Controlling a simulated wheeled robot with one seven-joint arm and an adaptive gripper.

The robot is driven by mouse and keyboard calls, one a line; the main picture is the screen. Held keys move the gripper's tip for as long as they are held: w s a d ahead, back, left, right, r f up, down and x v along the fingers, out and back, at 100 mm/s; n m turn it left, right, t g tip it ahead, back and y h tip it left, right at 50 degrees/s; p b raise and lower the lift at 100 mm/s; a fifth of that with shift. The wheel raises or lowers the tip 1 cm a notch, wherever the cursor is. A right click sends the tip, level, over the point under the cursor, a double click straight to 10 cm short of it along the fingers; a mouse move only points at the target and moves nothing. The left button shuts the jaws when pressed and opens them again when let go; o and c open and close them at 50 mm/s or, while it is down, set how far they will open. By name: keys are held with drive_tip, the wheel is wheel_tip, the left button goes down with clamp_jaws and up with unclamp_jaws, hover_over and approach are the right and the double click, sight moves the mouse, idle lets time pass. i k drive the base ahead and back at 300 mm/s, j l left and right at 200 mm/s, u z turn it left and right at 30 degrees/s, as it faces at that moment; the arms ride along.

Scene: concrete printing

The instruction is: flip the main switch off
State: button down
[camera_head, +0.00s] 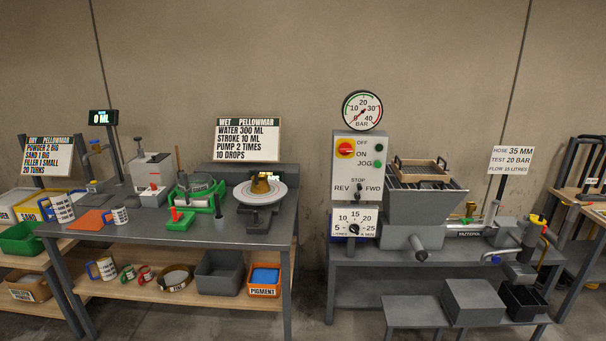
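The main switch (345,148) is a red rotary knob on a yellow plate. It sits at the upper left of the white control panel (348,174), right of the picture's middle. The words OFF and ON stand just to its right, OFF above ON. The knob is too small here to tell for sure which position it points to. My gripper and arm are not in this view.
Below the switch are a REV/STOP/FWD selector (358,193) and a flow dial (354,225). A pressure gauge (362,110) stands above the panel. A grey hopper (425,206) is close on the right. A cluttered workbench (150,238) is left; floor shows between benches.

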sight(345, 149)
drive_tip(key=i+z, duration=0.1)
drive_tip(key=i, duration=0.45)
drive_tip(key=i+j, duration=0.1)
drive_tip(key=i, duration=0.4)
drive_tip(key=i+j+z, duration=0.15)
drive_tip(key=i, duration=0.4)
drive_tip(key=i+z, duration=0.1)
drive_tip(key=i, duration=0.4)
drive_tip(key=i+j+z, duration=0.2)
drive_tip(key=i, duration=0.15)
drive_tip(key=i+j+z, duration=0.15)
drive_tip(key=i, duration=0.25)
